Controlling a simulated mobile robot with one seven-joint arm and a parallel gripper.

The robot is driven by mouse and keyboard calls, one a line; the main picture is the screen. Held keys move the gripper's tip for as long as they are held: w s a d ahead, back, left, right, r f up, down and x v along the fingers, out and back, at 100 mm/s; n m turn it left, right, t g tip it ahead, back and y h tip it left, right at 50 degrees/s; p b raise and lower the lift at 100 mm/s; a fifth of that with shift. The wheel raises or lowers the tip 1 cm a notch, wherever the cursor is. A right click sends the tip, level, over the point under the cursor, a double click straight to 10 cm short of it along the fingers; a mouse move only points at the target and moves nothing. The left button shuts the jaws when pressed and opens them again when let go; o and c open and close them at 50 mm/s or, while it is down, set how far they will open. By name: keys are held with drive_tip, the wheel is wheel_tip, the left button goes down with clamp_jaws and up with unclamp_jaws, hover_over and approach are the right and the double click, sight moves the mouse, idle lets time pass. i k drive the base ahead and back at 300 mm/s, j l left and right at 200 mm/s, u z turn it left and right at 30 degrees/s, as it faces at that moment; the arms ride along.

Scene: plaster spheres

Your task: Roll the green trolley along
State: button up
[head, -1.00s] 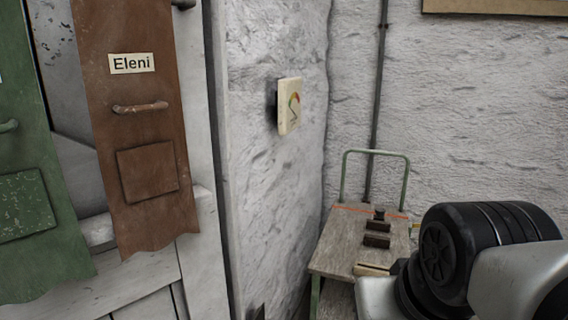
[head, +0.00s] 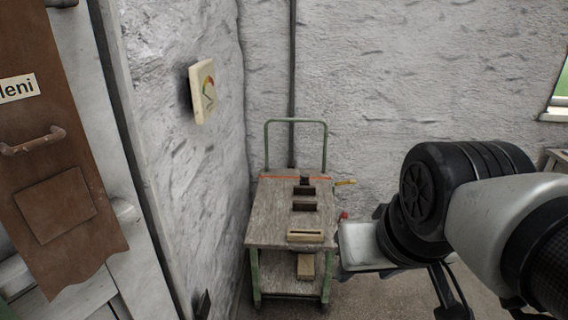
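The green trolley (head: 272,226) stands in the corner against the rough white walls. It has a green metal frame, a grey wooden top and a lower shelf. Its green handle (head: 296,121) rises at the far end, near the back wall. My arm reaches in from the right, and its end is beside the trolley's right side in the picture. My gripper (head: 447,290) shows only in part, as dark pieces low in the frame. I cannot tell whether its fingers are open or shut, and I see nothing held.
Dark blocks (head: 304,206) and a pale wooden piece (head: 305,236) lie on the trolley top; another wooden block (head: 306,266) is on the lower shelf. A brown panel (head: 62,170) hangs at left. A small sign (head: 202,91) is on the wall. Bare floor (head: 375,295) shows right of the trolley.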

sight(282, 221)
drive_tip(key=i+l, duration=0.2)
drive_tip(key=i, duration=0.25)
drive_tip(key=i+l+z, duration=0.1)
drive_tip(key=i+l, duration=0.15)
drive_tip(key=i, duration=0.15)
drive_tip(key=i+l, duration=0.15)
drive_tip(key=i, duration=0.3)
drive_tip(key=i+l+z, duration=0.1)
drive_tip(key=i, duration=0.3)
drive_tip(key=l, duration=0.1)
